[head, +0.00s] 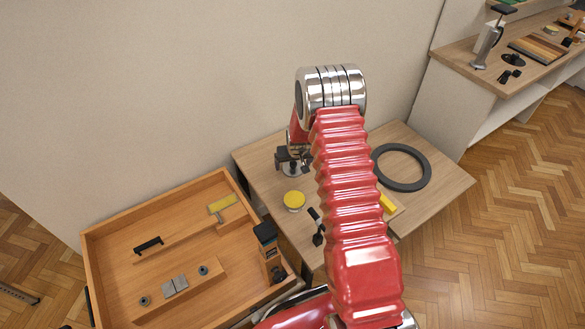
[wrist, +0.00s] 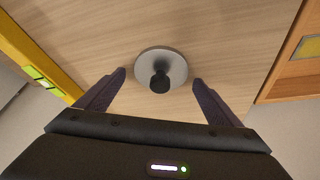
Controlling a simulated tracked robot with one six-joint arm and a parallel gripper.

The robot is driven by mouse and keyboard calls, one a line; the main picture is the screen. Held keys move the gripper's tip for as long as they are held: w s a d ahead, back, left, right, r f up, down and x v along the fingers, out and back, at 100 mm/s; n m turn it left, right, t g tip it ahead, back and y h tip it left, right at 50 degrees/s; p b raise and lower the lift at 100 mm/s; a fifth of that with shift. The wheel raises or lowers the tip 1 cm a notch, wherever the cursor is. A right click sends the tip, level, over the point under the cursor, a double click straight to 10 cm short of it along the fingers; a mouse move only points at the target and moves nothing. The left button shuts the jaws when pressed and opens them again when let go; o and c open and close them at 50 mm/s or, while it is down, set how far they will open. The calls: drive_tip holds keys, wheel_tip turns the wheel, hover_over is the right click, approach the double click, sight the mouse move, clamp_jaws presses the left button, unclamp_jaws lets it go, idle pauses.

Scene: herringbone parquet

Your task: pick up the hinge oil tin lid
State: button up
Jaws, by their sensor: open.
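A round silver lid with a black knob, which I take as the hinge oil tin lid (wrist: 178,66), lies on the wooden tabletop in the wrist view. My gripper (wrist: 160,78) is open, with one dark finger on each side of the lid and clear gaps between. The knob sits at the lid's near side in that view, between the fingertips. In the head view my gripper (head: 292,160) is at the back left of the table, and the lid (head: 291,172) shows only partly below it. My red arm hides much of the table there.
The table (head: 440,183) also holds a yellow-topped round tin (head: 293,200), a black ring (head: 427,170) and a yellow object (head: 387,204) partly behind my arm. A wooden tray (head: 92,262) with several tools stands at left. The wall is close behind.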

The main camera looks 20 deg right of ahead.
sight(292, 164)
drive_tip(key=shift+c, duration=0.3)
drive_tip(key=c, duration=0.9)
drive_tip(key=shift+r, duration=0.1)
wheel_tip(292, 164, up, 10)
drive_tip(key=shift+f, duration=0.1)
idle(0.6)
drive_tip(key=s+a+r+n, duration=0.2)
drive_tip(key=s+a+r, duration=1)
drive_tip(key=a+r, duration=0.2)
drive_tip(key=shift+s+a+r+y, duration=0.2)
drive_tip(key=shift+s+r+y, duration=0.2)
drive_tip(key=shift+r, duration=0.5)
